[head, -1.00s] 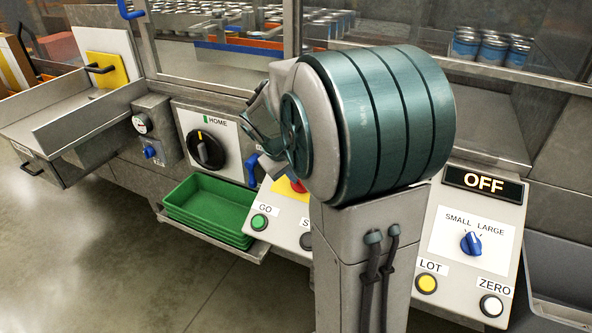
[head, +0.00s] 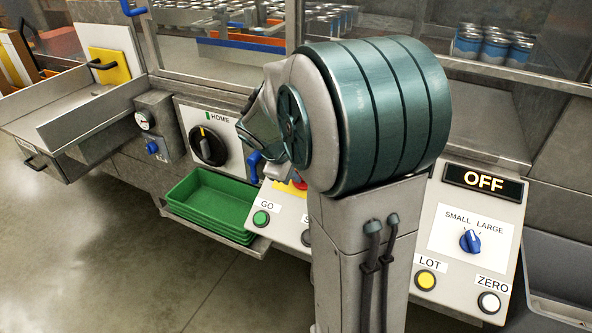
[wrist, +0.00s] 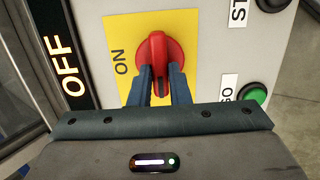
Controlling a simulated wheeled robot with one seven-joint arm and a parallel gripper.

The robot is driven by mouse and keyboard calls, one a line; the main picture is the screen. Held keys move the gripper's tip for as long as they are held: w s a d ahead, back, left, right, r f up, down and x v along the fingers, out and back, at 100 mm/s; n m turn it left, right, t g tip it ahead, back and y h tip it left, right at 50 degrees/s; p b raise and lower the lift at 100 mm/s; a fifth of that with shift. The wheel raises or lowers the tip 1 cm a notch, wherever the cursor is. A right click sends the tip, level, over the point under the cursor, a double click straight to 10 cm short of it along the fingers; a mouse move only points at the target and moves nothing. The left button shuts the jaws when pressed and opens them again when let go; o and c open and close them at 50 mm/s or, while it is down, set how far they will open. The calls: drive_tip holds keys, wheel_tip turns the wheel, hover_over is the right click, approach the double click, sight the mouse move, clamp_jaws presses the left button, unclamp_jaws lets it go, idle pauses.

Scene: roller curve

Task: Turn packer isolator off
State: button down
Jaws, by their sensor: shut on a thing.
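The isolator is a red rotary handle (wrist: 157,50) on a yellow plate (wrist: 118,25), seen in the wrist view. Its grip lies along the picture's vertical, with a small pale mark at its upper end. The word ON is printed on the plate left of the handle; the plate's lower part is hidden. My gripper (wrist: 161,72) is shut on the handle, one finger on each side of its lower part. A black sign (wrist: 65,55) with lit OFF stands left of the plate. In the head view my arm hides most of the isolator; a bit of red (head: 299,184) shows.
A green GO button (wrist: 253,95) is close right of my gripper. In the head view, a black HOME dial (head: 207,147), green trays (head: 207,203) and a blue handle (head: 254,168) are left of my arm. A panel with a blue SMALL/LARGE selector (head: 470,241) is on the right.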

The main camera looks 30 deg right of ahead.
idle(0.3)
drive_tip(key=c, duration=1.4)
unclamp_jaws()
drive_tip(key=shift+o, duration=0.2)
drive_tip(key=p+v, duration=0.1)
drive_tip(key=v, duration=1.2)
drive_tip(key=shift+a+r, duration=0.15)
drive_tip(key=shift+r, duration=0.2)
drive_tip(key=shift+s, duration=0.1)
drive_tip(key=s+a+f+m+y+p, duration=0.1)
drive_tip(key=s+a+m+y+p, duration=0.2)
drive_tip(key=s, duration=0.5)
drive_tip(key=s+a+f+m+y+p, duration=0.1)
drive_tip(key=s+a+m+y+p, duration=0.1)
drive_tip(key=s, duration=0.6)
drive_tip(key=a+m+p, duration=0.1)
drive_tip(key=m, duration=0.1)
drive_tip(key=shift+a+f+m+y, duration=0.2)
drive_tip(key=shift+m+y, duration=0.1)
drive_tip(key=shift+y, duration=0.1)
